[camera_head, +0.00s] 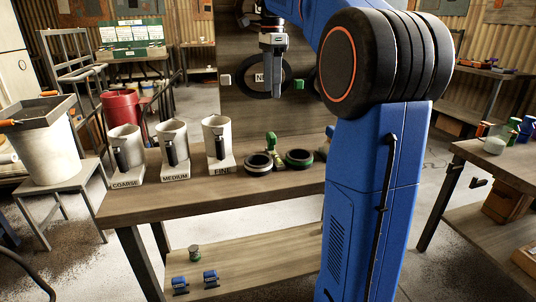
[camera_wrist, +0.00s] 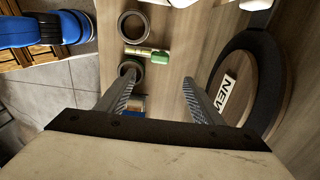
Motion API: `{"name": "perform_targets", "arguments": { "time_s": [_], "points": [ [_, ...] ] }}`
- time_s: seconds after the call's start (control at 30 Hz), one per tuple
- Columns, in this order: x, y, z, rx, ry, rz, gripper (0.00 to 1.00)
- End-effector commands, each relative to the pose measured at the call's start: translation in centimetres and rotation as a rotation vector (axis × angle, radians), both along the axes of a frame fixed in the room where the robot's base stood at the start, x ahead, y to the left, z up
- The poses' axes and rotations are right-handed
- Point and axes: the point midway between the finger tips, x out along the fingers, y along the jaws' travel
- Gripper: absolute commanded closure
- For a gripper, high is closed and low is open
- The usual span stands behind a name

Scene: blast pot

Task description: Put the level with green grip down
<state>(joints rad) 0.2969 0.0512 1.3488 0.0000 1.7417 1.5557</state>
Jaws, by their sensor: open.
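The lever with the green grip (camera_head: 271,140) is on the workbench, between two dark rings. Its green end stands up above its pale base in the head view. In the wrist view the lever (camera_wrist: 147,53) has a pale yellowish body, with the green end toward the backboard. Its exact tilt is hard to tell. My gripper (camera_head: 270,80) hangs above the bench in front of the backboard. In the wrist view my gripper (camera_wrist: 154,92) is open, with nothing between its fingers, and apart from the lever.
Two rings (camera_head: 258,164) (camera_head: 299,158) flank the lever closely. Mugs labelled COARSE (camera_head: 126,147), MEDIUM (camera_head: 172,142) and FINE (camera_head: 216,137) stand left. A dark hoop around a "NEW" label (camera_wrist: 227,93) is on the backboard. Blue items (camera_head: 210,277) lie on the lower shelf.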

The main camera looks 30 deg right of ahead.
Motion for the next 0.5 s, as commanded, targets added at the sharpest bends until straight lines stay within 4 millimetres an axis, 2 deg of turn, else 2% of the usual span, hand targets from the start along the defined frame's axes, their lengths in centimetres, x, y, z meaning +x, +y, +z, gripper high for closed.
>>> {"name": "perform_targets", "arguments": {
  "time_s": [0.5],
  "points": [
    [-0.1,0.0,-8.6,0.001,0.002,0.001,0.39]
  ]
}}
